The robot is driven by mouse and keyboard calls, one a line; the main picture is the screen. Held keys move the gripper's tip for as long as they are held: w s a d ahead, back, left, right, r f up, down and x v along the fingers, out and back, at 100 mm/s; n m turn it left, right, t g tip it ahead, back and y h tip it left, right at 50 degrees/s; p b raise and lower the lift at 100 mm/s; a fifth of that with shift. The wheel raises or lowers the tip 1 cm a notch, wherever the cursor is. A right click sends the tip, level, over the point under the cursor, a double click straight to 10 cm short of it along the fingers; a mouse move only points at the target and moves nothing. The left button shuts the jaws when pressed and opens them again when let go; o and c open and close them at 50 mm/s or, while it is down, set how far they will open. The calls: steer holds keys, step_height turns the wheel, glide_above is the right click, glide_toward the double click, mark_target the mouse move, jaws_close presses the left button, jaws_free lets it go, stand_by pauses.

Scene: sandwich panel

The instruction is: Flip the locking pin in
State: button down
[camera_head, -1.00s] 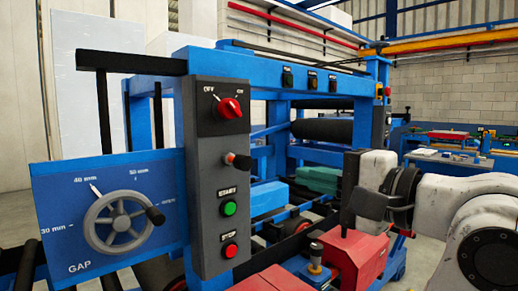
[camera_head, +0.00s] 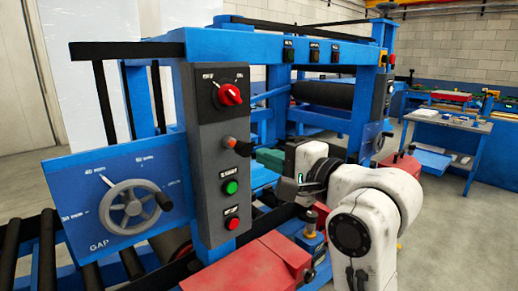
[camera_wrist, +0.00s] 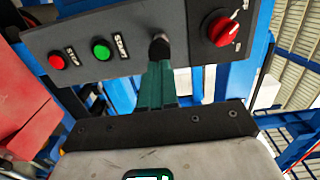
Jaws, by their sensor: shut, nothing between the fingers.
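A short black-tipped knob with an orange collar (camera_head: 230,142), which I take for the locking pin, sticks out of the grey control panel (camera_head: 207,120) between the red rotary switch and the green button. In the wrist view its dark end (camera_wrist: 159,48) shows just beyond my fingertips. My gripper (camera_head: 262,157) has green fingers, pressed together and empty, just right of the knob in the head view. The fingers (camera_wrist: 157,68) point at the knob in the wrist view. I cannot tell whether they touch it.
The panel also carries a red rotary switch (camera_head: 230,94), a green START button (camera_head: 230,187) and a red STOP button (camera_head: 232,223). A blue gap plate with a handwheel (camera_head: 135,205) stands left. A red block (camera_head: 255,262) sits low in front. Floor is open at right.

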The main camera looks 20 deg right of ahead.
mark_target(248, 148)
steer(key=shift+x, duration=1.45)
steer(key=shift+p+x, duration=0.85)
steer(key=shift+x, duration=0.55)
steer(key=shift+r, duration=0.25)
